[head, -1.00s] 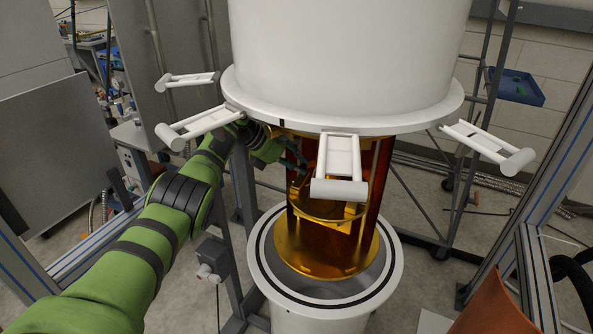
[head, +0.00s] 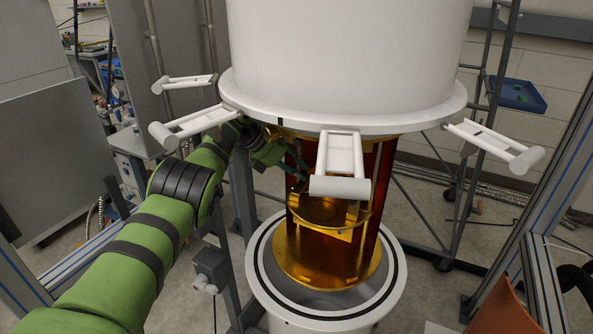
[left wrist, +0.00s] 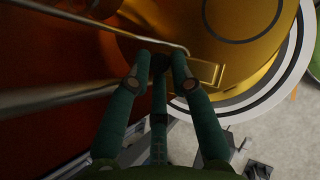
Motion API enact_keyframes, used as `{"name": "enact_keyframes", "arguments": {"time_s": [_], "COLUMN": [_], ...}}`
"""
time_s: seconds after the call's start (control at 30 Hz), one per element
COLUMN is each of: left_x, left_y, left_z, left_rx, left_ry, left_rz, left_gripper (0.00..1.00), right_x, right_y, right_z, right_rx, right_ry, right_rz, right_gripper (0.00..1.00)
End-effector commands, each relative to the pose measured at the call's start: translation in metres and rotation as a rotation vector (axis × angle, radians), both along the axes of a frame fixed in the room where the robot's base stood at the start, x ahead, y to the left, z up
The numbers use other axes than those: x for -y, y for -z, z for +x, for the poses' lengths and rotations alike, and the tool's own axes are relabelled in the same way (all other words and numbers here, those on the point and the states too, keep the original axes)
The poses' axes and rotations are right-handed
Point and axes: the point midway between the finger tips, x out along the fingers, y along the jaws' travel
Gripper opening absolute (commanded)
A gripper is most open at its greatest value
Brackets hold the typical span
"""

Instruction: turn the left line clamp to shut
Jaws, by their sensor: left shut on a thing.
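My left arm reaches in from the left under the white flange of the cryostat. In the head view, my left gripper (head: 301,174) is at the left side of the gold inner stage (head: 329,262), partly in shadow. In the left wrist view, its green fingers (left wrist: 160,62) are drawn together at the tips around a small dark piece beside a thin metal line (left wrist: 140,35). This piece appears to be the left line clamp, but the fingers mostly hide it, and its turn angle cannot be told. My right gripper is not in view.
A large white can (head: 345,60) hangs above, with several white handles, one (head: 339,186) close in front of the gripper. A white ring-topped vessel (head: 386,290) stands below. Frame posts (head: 540,170) stand at the right.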

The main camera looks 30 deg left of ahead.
Motion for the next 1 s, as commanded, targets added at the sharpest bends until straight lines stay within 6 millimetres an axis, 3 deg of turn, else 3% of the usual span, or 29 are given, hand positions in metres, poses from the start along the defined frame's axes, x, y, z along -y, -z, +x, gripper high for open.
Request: {"name": "enact_keyframes", "arguments": {"time_s": [0.03,0.07,0.1,0.57,0.87,1.0], "left_x": [0.006,0.006,0.006,0.000,-0.011,-0.038], "left_y": [0.006,0.006,0.006,0.000,-0.017,-0.017], "left_z": [-0.003,-0.003,-0.002,-0.002,-0.014,-0.035], "left_rx": [-0.015,-0.015,-0.015,-0.005,-0.007,-0.010], "left_ry": [0.012,0.012,0.012,0.006,0.009,0.005], "left_rz": [-0.006,-0.006,-0.006,-0.004,0.000,0.001], "left_gripper": [0.00,0.34,0.43,0.43,0.43,0.43], "right_x": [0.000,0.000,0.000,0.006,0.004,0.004], "right_y": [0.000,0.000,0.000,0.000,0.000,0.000], "right_z": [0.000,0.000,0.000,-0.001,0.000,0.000], "right_rx": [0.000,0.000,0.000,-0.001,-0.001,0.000], "right_ry": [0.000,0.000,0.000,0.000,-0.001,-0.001], "right_rz": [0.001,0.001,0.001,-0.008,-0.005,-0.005], "right_gripper": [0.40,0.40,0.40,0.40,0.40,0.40]}}
